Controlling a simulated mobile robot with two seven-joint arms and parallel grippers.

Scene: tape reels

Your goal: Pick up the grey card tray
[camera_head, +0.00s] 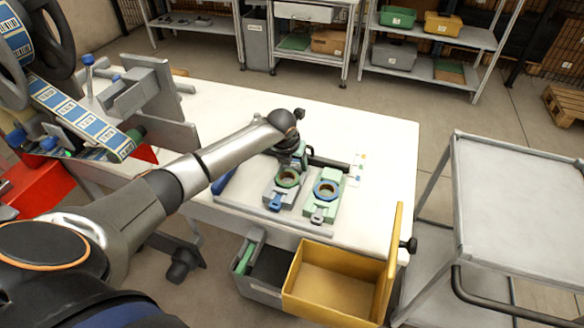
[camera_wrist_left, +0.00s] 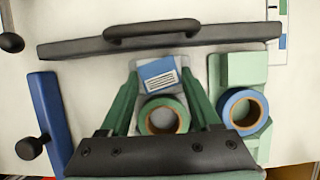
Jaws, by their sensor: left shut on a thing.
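The grey card tray (camera_head: 270,192) is on the white table in the head view, with a green tape reel (camera_head: 289,177) on it. In the left wrist view a blue label card (camera_wrist_left: 158,74) and the green reel (camera_wrist_left: 163,115) lie between the fingers. My left gripper (camera_head: 294,157) reaches down at the tray's far end. Its green fingers (camera_wrist_left: 160,88) are shut on the tray from both sides. I cannot tell whether the tray is clear of the table. My right gripper is not in view.
A green tray (camera_head: 320,207) with a blue reel (camera_head: 327,189) stands close on the right. A dark handled bar (camera_wrist_left: 200,38) lies beyond, and a blue bar (camera_wrist_left: 46,115) at left. A yellow bin (camera_head: 335,285) and grey bin (camera_head: 262,290) sit at the front edge.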

